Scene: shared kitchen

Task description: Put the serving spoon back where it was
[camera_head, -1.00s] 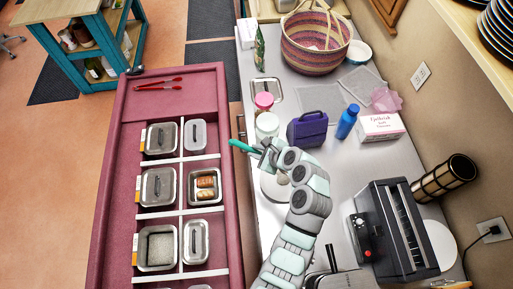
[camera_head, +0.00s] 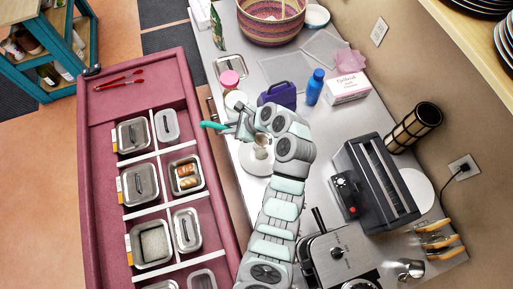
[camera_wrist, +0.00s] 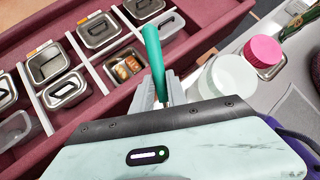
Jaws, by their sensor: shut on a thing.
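The serving spoon (camera_head: 211,125) shows as a teal-green handle sticking out to the left of my gripper (camera_head: 238,129). In the wrist view the handle (camera_wrist: 153,50) rises between the fingers of my gripper (camera_wrist: 161,98), which is shut on it. The spoon's other end is hidden by the gripper and wrist. The gripper is above the counter's left edge, beside the red-walled serving station. A round white dish or stand (camera_head: 256,162) is on the counter just below the gripper in the head view, partly hidden by my arm.
The serving station (camera_head: 106,120) holds several metal containers, one with rolls (camera_head: 186,176), and red tongs (camera_head: 120,80).

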